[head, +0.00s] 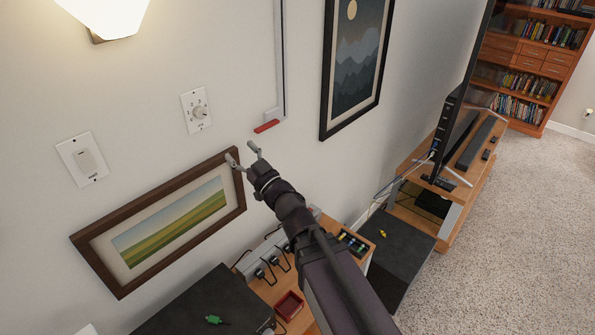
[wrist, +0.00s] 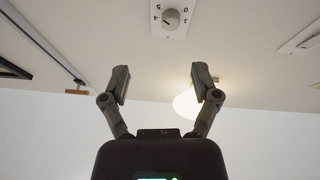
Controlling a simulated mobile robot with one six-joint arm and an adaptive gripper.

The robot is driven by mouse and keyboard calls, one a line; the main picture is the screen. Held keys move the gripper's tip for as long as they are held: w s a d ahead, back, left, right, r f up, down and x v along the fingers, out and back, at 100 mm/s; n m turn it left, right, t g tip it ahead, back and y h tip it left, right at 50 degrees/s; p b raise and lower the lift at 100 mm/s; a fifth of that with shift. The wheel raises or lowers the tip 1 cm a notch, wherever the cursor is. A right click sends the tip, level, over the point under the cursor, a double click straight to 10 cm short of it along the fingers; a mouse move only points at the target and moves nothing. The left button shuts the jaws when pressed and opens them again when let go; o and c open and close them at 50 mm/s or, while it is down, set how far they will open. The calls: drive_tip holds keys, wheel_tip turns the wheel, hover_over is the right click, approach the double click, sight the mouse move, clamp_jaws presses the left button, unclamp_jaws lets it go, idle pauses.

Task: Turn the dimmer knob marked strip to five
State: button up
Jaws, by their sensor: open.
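The dimmer knob (head: 199,112) is a round pale knob on a white wall plate (head: 189,101), above and left of my gripper in the head view. The marking under it is too small to read there. In the wrist view the knob (wrist: 171,18) is at the top edge, with a few printed digits around it, a 5 and a 4 among them. Its pointer setting is not clear. My gripper (head: 243,154) is open and empty, apart from the knob. Its two fingers (wrist: 161,76) stand wide apart in the wrist view.
A white switch plate (head: 82,160) is left of the knob. A framed landscape (head: 165,222) hangs below, close to my gripper. A wall lamp (head: 104,15) is above. A shelf with plugs (head: 262,262) lies below.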

drive_tip(key=w+d+f+n+h+b, duration=0.1)
drive_tip(key=w+d+f+n+h, duration=0.3)
drive_tip(key=d+f+n+h, duration=0.1)
drive_tip(key=w+d+f+n+t+h+b, duration=0.1)
drive_tip(key=w+d+f+n+h+b, duration=0.1)
drive_tip(key=d+f+n+h, duration=0.4)
drive_tip(key=shift+w+d+f+n+t+h, duration=0.15)
drive_tip(key=shift+w+d+n+t+h, duration=0.25)
drive_tip(key=shift+w+d+n, duration=0.75)
idle(1.2)
drive_tip(key=shift+s+d+n, duration=0.25)
drive_tip(key=shift+s+n, duration=0.05)
drive_tip(key=shift+n, duration=0.15)
